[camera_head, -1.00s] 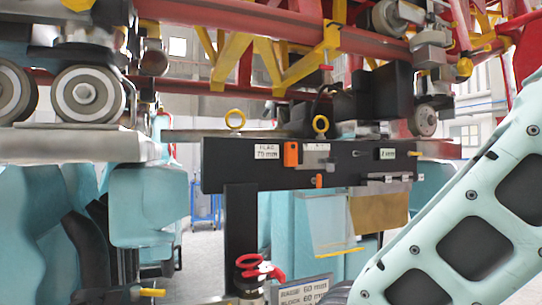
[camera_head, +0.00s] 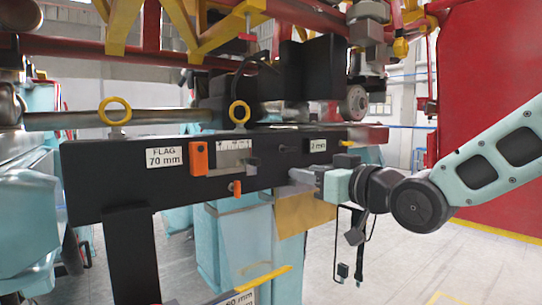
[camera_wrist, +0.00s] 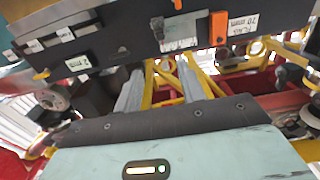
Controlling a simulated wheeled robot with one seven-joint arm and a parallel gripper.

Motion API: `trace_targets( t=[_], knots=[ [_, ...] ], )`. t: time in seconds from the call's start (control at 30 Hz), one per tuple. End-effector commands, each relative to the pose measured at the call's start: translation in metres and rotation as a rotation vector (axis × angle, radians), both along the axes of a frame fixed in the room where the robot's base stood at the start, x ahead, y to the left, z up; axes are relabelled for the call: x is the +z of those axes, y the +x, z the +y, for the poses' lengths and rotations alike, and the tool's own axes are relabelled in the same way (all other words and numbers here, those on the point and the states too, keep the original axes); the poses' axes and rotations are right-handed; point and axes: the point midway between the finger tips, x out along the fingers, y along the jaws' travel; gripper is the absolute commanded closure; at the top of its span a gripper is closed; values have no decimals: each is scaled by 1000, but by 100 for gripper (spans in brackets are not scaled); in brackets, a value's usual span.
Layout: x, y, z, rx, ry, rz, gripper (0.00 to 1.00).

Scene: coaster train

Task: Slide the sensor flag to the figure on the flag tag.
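The flag tag (camera_head: 165,157) reads "FLAG 70 mm" on the left of a black beam. To its right is an upright orange block (camera_head: 198,158), seemingly the sensor flag, at the left end of a pale slot with a scale (camera_head: 236,143). A smaller orange piece (camera_head: 236,188) sits below the slot. My gripper (camera_head: 303,178) is right of the slot, in front of the beam and apart from the orange block. The wrist view shows the beam upside down, with the orange block (camera_wrist: 218,27) and my gripper's fingers (camera_wrist: 160,68) spread and empty. Scale figures are unreadable.
A "2 mm" tag (camera_head: 317,145) is on the beam's right part. Two yellow eyebolts (camera_head: 115,111) stand along its top. A tan panel (camera_head: 303,213) hangs below my gripper. Red and yellow track structure is above; a red wall (camera_head: 485,130) stands right.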

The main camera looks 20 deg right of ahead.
Motion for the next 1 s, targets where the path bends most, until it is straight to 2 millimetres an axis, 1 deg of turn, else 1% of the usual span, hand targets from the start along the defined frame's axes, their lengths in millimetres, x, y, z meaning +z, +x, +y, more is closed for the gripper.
trace_targets(
  t=[0.27,0.83,1.0],
  knots=[
    [4,17,6,-2,-4,8,60],
    [3,55,18,0,-7,6,60],
    [0,81,27,1,-7,4,60]
  ],
)
